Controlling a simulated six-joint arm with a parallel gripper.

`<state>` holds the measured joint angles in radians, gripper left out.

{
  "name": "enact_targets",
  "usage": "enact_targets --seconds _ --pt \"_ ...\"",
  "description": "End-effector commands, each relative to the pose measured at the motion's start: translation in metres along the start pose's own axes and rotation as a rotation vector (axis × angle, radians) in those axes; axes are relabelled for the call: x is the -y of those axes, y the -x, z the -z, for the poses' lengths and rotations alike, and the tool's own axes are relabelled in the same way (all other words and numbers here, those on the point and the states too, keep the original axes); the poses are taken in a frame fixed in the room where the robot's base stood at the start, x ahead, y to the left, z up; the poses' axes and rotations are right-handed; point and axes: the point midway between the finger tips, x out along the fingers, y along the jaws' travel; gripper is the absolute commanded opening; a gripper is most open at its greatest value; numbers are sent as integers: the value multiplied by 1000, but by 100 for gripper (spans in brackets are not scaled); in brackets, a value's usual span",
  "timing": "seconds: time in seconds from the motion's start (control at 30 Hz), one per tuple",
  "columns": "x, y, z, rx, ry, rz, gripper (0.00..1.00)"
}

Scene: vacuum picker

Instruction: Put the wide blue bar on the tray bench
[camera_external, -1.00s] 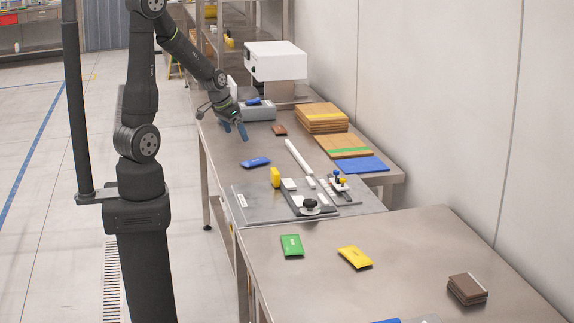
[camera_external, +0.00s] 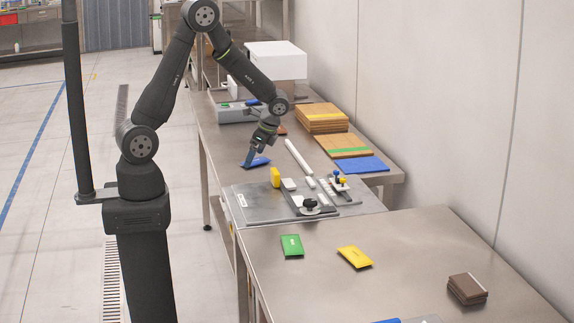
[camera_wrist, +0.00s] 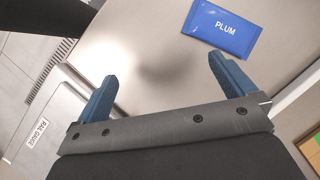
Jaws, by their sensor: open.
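In the wrist view the blue bar (camera_wrist: 222,29) shows the white word PLUM and lies beyond the right fingertip. My gripper (camera_external: 249,157) is low over the bench, right beside the bar, and partly overlaps it in the outside view. In the wrist view my gripper (camera_wrist: 163,70) is open, with nothing between its blue fingers. The frames do not show clearly which bench is the tray bench.
The fixture plate (camera_external: 245,213) carries a yellow block (camera_external: 275,177) and knobs. The near bench (camera_external: 330,290) holds a green bar (camera_external: 292,245), a yellow bar (camera_external: 354,257) and brown bars (camera_external: 467,288). Brown boards (camera_external: 321,113) and a blue sheet (camera_external: 370,165) lie at the back right.

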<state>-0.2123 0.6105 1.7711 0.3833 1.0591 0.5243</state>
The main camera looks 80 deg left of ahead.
Motion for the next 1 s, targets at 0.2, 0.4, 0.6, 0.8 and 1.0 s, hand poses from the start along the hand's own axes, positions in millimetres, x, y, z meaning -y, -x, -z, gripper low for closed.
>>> enact_targets --seconds 0.2,0.4,0.6,0.8,1.0 --pt "-1 19 53 411 -339 198 100" --pt "-5 44 88 649 -460 356 100" --pt "-4 50 95 719 -483 405 100" --pt "15 24 74 721 -483 402 100" --pt "37 -6 52 718 -482 402 100"
